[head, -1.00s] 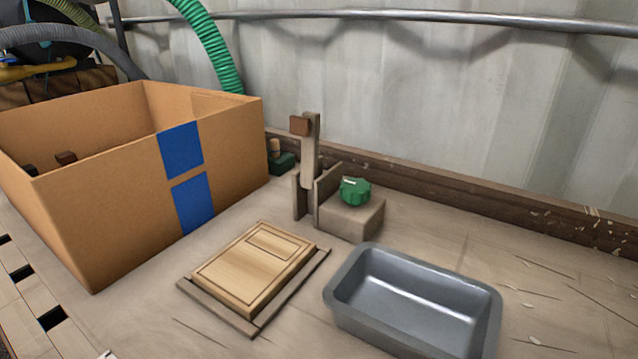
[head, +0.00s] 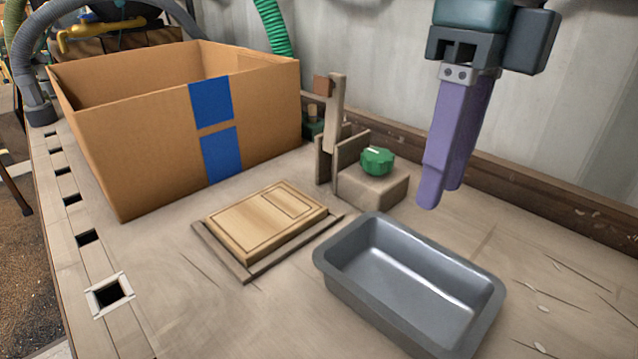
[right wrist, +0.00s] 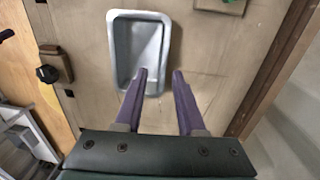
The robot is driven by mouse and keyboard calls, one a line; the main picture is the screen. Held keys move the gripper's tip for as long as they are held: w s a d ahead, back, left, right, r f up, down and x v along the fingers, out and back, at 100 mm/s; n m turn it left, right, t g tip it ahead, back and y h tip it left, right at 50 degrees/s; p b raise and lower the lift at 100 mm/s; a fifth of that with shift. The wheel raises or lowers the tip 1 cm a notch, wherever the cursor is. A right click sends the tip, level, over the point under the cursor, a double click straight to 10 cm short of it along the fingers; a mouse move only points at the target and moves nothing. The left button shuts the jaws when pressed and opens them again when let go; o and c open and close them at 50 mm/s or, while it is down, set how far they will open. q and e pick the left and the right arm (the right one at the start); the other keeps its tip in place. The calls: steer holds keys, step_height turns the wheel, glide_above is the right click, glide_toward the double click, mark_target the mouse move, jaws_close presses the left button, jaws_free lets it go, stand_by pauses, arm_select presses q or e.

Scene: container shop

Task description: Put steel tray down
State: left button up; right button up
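The steel tray (head: 345,285) is a grey, empty, rectangular pan resting upright on the workbench at the lower right of the head view. It also shows in the right wrist view (right wrist: 120,50), just beyond the fingertips. My right gripper (head: 440,195), with purple fingers, hangs above and behind the tray in the head view, apart from it. In the right wrist view its fingers (right wrist: 161,74) are spread with nothing between them. My left gripper does not show.
A large cardboard box (head: 150,140) with blue tape stands at the left. A wooden panel (head: 265,220) lies in a frame left of the tray. A block with a green knob (head: 377,160) and a wooden lever stand behind. A metal-rimmed square hole (head: 110,295) is near the bench edge.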

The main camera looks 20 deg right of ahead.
mark_target(424, 243)
steer(key=f+b, duration=0.1)
steer(key=f, duration=0.8)
steer(key=shift+s+a+f+b, duration=0.1)
steer(key=shift+a+f+b, duration=0.15)
steer(key=shift+b, duration=0.1)
jaws_close()
stand_by(0.9)
